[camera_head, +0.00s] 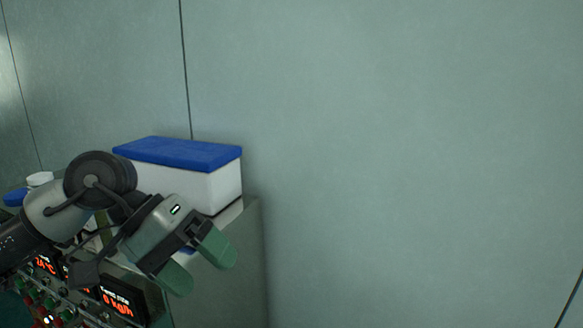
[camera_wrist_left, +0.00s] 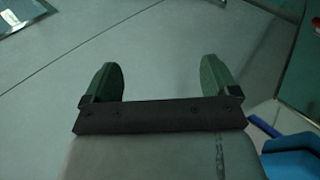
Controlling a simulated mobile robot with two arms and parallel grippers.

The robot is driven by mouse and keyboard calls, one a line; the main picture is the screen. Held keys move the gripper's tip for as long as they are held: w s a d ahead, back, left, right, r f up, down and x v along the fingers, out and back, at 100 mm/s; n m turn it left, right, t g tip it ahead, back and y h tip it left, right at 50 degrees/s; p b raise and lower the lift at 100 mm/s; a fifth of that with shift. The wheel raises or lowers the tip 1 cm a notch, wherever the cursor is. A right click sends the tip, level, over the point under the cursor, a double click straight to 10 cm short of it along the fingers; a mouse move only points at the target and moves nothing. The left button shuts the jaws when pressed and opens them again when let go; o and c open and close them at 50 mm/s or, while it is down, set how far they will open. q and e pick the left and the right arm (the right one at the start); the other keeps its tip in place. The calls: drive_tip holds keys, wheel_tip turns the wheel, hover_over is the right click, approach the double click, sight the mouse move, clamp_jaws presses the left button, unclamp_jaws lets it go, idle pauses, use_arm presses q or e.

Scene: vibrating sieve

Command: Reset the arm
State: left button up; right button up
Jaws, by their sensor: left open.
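My left arm comes in from the lower left in the head view. Its left gripper (camera_head: 197,264) is open, with the two green fingers apart and nothing between them. In the left wrist view, the open left gripper (camera_wrist_left: 160,80) shows both green fingers spread over bare grey floor. My right gripper is not in view.
A white box with a blue lid (camera_head: 180,153) stands on a grey cabinet (camera_head: 235,285). A control panel with red displays (camera_head: 122,303) is at the lower left. Blue objects (camera_wrist_left: 292,158) lie at the wrist view's lower right. The head view's right side is bare wall.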

use_arm(q)
drive_tip(key=s+d+n+g+h, duration=0.2)
drive_tip(key=s+d+n+h, duration=0.1)
drive_tip(key=d+n+h, duration=0.5)
drive_tip(key=w+a+f+m+t+y, duration=0.2)
drive_tip(key=w+a+f+m+t, duration=0.15)
drive_tip(key=m+t, duration=1.05)
drive_tip(key=w+a+f+m+t+y, duration=0.3)
drive_tip(key=m+t, duration=0.6)
drive_tip(key=m, duration=1)
drive_tip(key=a+f+n+g+y, duration=0.2)
drive_tip(key=a+f+n+y, duration=0.2)
drive_tip(key=f+n+y, duration=0.5)
drive_tip(key=s+a+f+n+g+y, duration=0.1)
drive_tip(key=s+a+f+n+g, duration=0.2)
drive_tip(key=s+f+n+g, duration=0.65)
drive_tip(key=s+a+f+n+g+y, duration=0.1)
drive_tip(key=s+a+f+n+g, duration=0.35)
drive_tip(key=s+f, duration=0.85)
wheel_tip(320, 180, down, 29)
drive_tip(key=s+d+n+g+b, duration=0.1)
drive_tip(key=d+n+g+b, duration=0.1)
drive_tip(key=b, duration=0.2)
drive_tip(key=s+a+f+g+b, duration=0.1)
drive_tip(key=s+a+f+b, duration=0.2)
drive_tip(key=s+f, duration=1.2)
wheel_tip(320, 180, down, 4)
drive_tip(key=shift+s+r, duration=0.15)
drive_tip(key=shift+s, duration=0.25)
